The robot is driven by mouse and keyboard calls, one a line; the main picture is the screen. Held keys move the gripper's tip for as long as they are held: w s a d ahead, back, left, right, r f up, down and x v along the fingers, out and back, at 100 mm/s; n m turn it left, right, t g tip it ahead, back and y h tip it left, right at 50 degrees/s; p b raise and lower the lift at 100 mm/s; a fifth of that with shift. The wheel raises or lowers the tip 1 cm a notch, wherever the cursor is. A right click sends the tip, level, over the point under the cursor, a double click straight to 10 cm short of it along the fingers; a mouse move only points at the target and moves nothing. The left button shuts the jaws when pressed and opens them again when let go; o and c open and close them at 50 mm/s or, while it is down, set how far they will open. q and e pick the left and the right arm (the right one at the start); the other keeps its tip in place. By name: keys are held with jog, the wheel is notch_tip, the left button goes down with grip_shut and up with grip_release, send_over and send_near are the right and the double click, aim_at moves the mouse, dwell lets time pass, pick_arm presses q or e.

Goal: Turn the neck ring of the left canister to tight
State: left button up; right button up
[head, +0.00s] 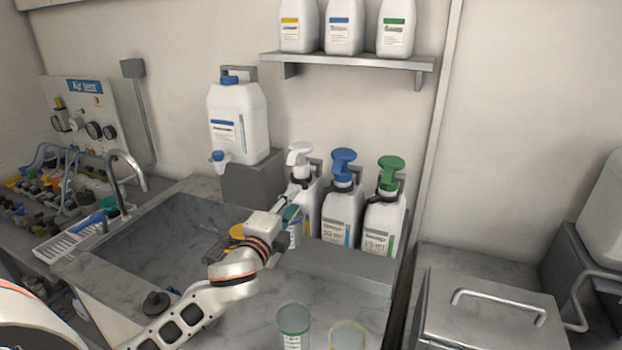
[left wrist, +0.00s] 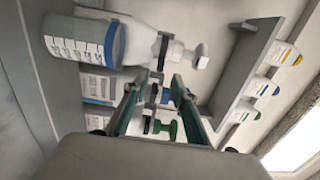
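The left canister (head: 308,207) is a white bottle with a white pump head (head: 299,155), standing in a row at the back of the counter. In the left wrist view its white pump head (left wrist: 200,56) and pale neck ring (left wrist: 171,52) lie just beyond my fingertips. My left gripper (head: 291,207) is in front of the left canister, below its pump head. In the left wrist view its green fingers (left wrist: 160,80) are apart, with no object clearly between them. I cannot tell whether a finger touches the neck. My right gripper is not in view.
A blue-rimmed beaker (left wrist: 85,42) stands close by the left canister. The blue-pump (head: 342,212) and green-pump (head: 384,222) canisters stand to the right. A sink (head: 170,235) lies left, and two beakers (head: 293,325) stand in front. A shelf (head: 350,61) is above.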

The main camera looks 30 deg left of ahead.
aim_at(303, 188)
pick_arm(q)
jog(key=shift+w+a+p, duration=0.15)
jog(key=shift+w+a, duration=0.05)
jog(key=shift+w, duration=1.75)
jog(key=shift+w+a+p, duration=0.15)
jog(key=shift+w, duration=1.75)
grip_shut()
